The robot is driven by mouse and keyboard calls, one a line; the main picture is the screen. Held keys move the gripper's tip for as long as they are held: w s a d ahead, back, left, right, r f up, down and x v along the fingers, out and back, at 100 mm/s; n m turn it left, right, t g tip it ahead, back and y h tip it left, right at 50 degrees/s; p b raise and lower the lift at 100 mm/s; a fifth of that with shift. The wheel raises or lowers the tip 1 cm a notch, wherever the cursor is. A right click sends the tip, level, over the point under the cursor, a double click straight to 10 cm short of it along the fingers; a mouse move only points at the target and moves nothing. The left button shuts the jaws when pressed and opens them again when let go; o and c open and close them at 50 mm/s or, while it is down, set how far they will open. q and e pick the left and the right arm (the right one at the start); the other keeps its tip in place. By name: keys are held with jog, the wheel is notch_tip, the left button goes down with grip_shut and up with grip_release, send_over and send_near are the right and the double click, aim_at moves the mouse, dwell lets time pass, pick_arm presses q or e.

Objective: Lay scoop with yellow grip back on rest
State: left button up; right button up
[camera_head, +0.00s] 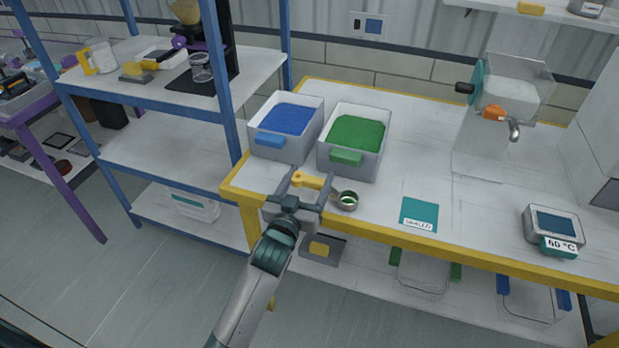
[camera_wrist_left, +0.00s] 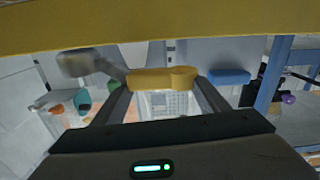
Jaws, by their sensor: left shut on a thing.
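The scoop's yellow grip (camera_head: 308,181) is held between the fingers of my left gripper (camera_head: 312,184) at the front edge of the workbench. Its round metal bowl (camera_head: 347,200) points to the right and has something greenish inside. In the left wrist view the yellow grip (camera_wrist_left: 160,80) lies across between the fingertips of my left gripper (camera_wrist_left: 160,88), and the grey bowl (camera_wrist_left: 76,62) is at the left. I cannot make out a rest for the scoop in either view. My right gripper is not in view.
A bin of blue parts (camera_head: 258,140) and a bin of green parts (camera_head: 344,158) stand just behind the gripper. A teal card (camera_head: 420,213), a 60 °C device (camera_head: 553,226) and a dispenser (camera_head: 500,110) are to the right. A blue shelf post (camera_head: 225,85) stands left.

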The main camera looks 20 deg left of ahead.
pick_arm(q)
jog(key=shift+f, duration=0.3)
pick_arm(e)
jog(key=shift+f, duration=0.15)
pick_arm(q)
jog(key=o, duration=1.8)
jog(key=shift+s+f, duration=0.1)
jog(key=shift+s, duration=0.2)
jog(key=s+b, duration=0.3)
jog(key=s, duration=1.3)
jog(key=shift+s+a+b, duration=0.3)
jog(key=shift+s, duration=0.1)
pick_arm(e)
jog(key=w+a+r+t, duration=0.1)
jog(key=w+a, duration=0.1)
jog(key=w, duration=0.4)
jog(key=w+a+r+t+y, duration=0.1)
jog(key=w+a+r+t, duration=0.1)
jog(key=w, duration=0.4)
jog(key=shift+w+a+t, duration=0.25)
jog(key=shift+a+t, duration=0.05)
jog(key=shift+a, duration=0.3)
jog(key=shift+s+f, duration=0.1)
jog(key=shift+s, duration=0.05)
